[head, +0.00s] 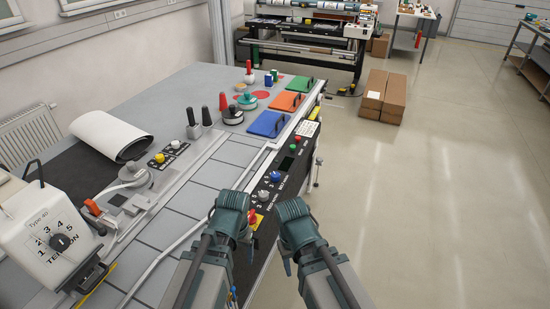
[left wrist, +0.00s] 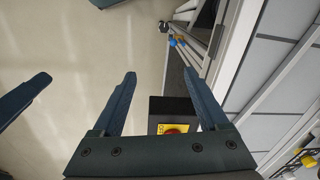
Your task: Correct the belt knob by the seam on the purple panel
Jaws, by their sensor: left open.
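No purple panel shows. A black control strip (head: 287,180) along the bench's right edge carries a blue knob (head: 275,177) and a grey knob (head: 263,195); their labels are too small to read. A white box marked TENSION (head: 40,225), with a black dial knob (head: 61,242), stands at lower left in the head view. My left gripper (head: 238,212) is over the near end of the strip, its fingers open and empty in the left wrist view (left wrist: 158,74). My right gripper (head: 290,222) is right of it; its jaw opening is unclear.
A red button on a yellow plate (left wrist: 172,128) is near my left gripper. Green, orange and blue plates (head: 268,124), spools and a white roll (head: 108,135) lie on the bench.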

